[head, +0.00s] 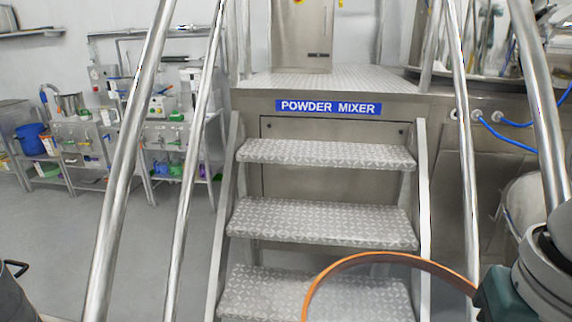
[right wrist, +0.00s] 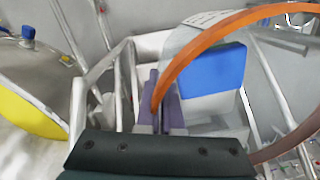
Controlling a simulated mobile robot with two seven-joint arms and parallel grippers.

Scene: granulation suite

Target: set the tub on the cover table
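A large hoop-like orange rim (head: 385,258) arcs across the bottom right of the head view and is cut off below. I take it for the tub's rim; the steps show through inside it. In the right wrist view the tub's orange rim (right wrist: 190,52) crosses between the two purple-grey fingers of my right gripper (right wrist: 160,98). The fingers look closed on the rim. A clear wall with a pale label shows beside it. My left gripper is not in view. I cannot pick out the cover table.
Metal steps (head: 320,222) with shiny handrails (head: 130,150) rise to a platform signed POWDER MIXER (head: 328,107). Steel benches (head: 165,140) with equipment stand at the left wall. A dark vessel with a handle (head: 14,290) is at bottom left. Grey floor is clear between.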

